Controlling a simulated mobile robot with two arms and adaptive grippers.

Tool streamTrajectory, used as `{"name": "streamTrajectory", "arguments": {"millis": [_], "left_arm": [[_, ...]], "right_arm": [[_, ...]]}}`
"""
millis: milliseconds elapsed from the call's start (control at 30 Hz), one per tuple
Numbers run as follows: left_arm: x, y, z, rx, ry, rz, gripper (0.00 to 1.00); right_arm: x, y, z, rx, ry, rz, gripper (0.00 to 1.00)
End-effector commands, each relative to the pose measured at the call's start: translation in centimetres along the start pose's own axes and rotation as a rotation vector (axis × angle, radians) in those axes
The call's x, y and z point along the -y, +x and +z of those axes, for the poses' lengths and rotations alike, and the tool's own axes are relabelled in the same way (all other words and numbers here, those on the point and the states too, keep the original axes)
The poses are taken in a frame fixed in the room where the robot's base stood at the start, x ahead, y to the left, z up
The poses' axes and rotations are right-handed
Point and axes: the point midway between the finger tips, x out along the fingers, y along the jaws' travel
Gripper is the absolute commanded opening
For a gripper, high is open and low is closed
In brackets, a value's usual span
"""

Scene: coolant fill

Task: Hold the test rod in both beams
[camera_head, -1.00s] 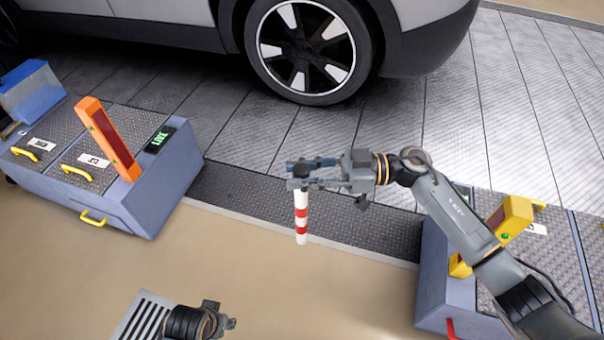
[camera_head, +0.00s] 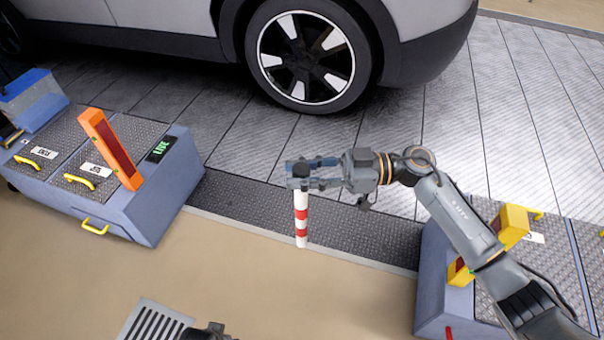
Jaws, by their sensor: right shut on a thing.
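The test rod (camera_head: 301,220), red and white banded with a black top, hangs about upright near the middle. My right gripper (camera_head: 303,172) is shut on its black top, and the lower end is free. An orange post (camera_head: 108,147) with a dark red strip leans on the left cabinet, beside a green "LIVE" display (camera_head: 161,149). A yellow post (camera_head: 513,225) stands on the right cabinet, partly hidden by my right arm. The rod is between the posts; no beams are visible. Only a dark bit of my left arm's end (camera_head: 213,332) shows at the bottom edge; its jaws are unclear.
The left cabinet (camera_head: 140,212) has yellow handles and labelled lids; a blue bin (camera_head: 32,98) is behind it. The right cabinet (camera_head: 431,285) is under my arm. A car wheel (camera_head: 307,55) stands behind the rod. A slotted grey panel (camera_head: 155,322) shows at the bottom.

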Motion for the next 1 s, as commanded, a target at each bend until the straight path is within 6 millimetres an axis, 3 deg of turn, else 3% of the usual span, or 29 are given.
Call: {"name": "streamTrajectory", "arguments": {"millis": [233, 500, 1000], "left_arm": [[-0.2, 1.2, 1.6, 0.029, 0.001, 0.003, 0.40], [-0.2, -0.3, -0.5, -0.003, 0.001, 0.003, 0.40], [-0.2, -2.6, -1.3, -0.004, -0.004, 0.003, 0.40]], "right_arm": [[-0.8, -0.3, -0.5, 0.000, -0.001, 0.000, 0.00], [-2.2, -0.9, -0.5, 0.000, -0.001, 0.000, 0.00], [-4.9, -2.0, -0.5, 0.000, -0.001, 0.000, 0.00]]}}
